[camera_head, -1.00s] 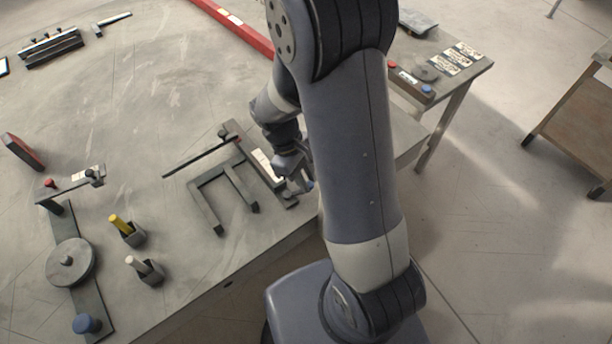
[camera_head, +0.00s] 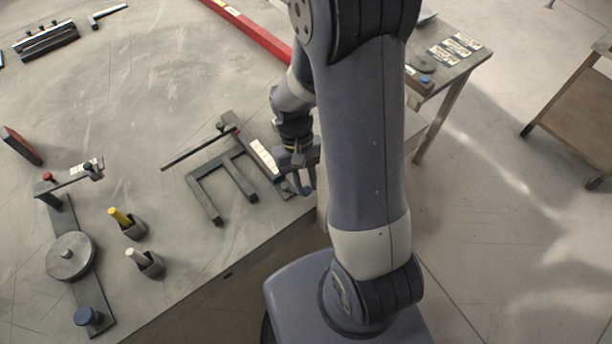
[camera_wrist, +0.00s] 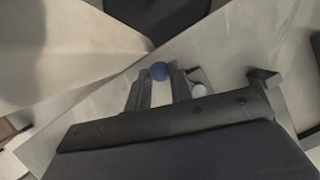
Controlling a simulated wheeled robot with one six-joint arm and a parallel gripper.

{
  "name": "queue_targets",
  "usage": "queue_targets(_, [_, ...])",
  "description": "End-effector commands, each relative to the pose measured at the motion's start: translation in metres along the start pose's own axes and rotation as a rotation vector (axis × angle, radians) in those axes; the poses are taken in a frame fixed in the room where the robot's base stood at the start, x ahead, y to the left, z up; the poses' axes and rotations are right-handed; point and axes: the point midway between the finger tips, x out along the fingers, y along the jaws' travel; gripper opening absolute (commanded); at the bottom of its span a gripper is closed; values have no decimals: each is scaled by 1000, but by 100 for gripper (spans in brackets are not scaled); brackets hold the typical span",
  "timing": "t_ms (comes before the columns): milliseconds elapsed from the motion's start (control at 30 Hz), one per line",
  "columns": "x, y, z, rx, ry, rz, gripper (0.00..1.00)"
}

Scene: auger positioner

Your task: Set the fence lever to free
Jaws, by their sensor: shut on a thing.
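A dark flat bar with a white label strip (camera_head: 263,157) lies near the table's front right edge, beside a dark forked frame (camera_head: 226,181). My gripper (camera_head: 306,189) is over the near end of the labelled bar. A small blue ball knob (camera_wrist: 160,71) sits between my fingertips in the wrist view, and the fingers are closed on it. I take it to be the fence lever's knob; the lever's shaft and markings are hidden by my gripper. A small white round piece (camera_wrist: 198,90) is beside the right finger.
To the left stand a yellow-handled holder (camera_head: 121,217), a white-handled holder (camera_head: 140,259) and a disc mechanism (camera_head: 70,256) with a blue knob (camera_head: 87,317). A red beam (camera_head: 250,32) crosses the back. A side table (camera_head: 458,62) stands right, beyond my arm.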

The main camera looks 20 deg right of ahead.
Motion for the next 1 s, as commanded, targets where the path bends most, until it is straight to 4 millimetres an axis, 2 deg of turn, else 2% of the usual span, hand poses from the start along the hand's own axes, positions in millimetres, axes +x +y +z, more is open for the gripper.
queue_targets(300, [1, -3, 4, 92, 1, -39, 0])
queue_targets(767, [1, -4, 4, 102, 2, -43, 0])
queue_targets(800, [1, -4, 4, 102, 2, -43, 23])
queue_targets(1000, [1, -4, 4, 101, 1, -42, 40])
